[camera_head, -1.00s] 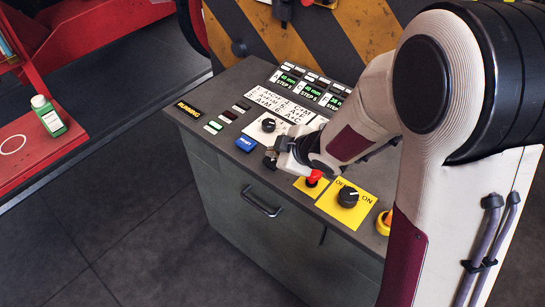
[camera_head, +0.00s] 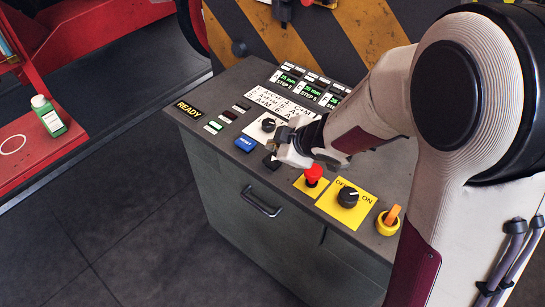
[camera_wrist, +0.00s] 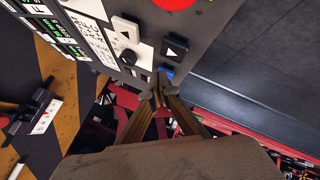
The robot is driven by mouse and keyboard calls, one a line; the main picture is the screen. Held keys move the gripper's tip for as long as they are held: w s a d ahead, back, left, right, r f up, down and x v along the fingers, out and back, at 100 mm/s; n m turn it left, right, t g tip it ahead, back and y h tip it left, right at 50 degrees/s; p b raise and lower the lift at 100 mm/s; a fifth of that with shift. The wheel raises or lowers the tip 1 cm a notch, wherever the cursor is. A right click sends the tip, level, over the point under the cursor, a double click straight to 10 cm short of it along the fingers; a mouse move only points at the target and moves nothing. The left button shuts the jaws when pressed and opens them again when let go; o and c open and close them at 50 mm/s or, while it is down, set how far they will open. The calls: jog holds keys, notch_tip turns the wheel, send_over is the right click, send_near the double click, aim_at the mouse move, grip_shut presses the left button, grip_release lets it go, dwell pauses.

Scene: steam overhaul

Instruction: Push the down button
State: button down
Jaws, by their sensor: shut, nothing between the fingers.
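The down button, black with a triangle on it, shows near the front edge of the control panel (camera_head: 222,75) in the head view (camera_head: 271,162). In the wrist view it is right of centre (camera_wrist: 174,48), beside the white button (camera_wrist: 126,29) with its own triangle. My gripper (camera_head: 276,147) is shut and empty. It is just behind and above the black button, apart from it as far as I can tell. In the wrist view the closed fingertips (camera_wrist: 158,90) appear below the black button and the blue button.
The blue reset button (camera_head: 245,144) and a black knob (camera_head: 268,125) are close by. A red mushroom button (camera_head: 314,174), a rotary switch (camera_head: 348,197) and an orange switch (camera_head: 390,217) are to the right. The lit sign (camera_head: 188,108) reads READY.

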aim_at(276, 161)
jog(key=shift+r, duration=2.1)
jog(key=s+d+r+m+g+h, duration=0.1)
jog(key=s+d+m+h, duration=0.3)
jog(key=d, duration=0.4)
jog(key=s+d+m+g+h, duration=0.1)
jog(key=s+d+m+h, duration=0.25)
jog(key=d, duration=0.35)
jog(key=s+a+r+m+y, duration=0.1)
jog(key=s+a+r+m, duration=0.1)
jog(key=s, duration=0.8)
jog(key=s+a+r+m+y, duration=0.2)
jog(key=s+r+m, duration=0.3)
jog(key=s, duration=0.6)
jog(key=shift+s+r+g, duration=0.15)
jog(key=shift+r+g, duration=0.05)
jog(key=shift+g, duration=0.1)
dwell(2.0)
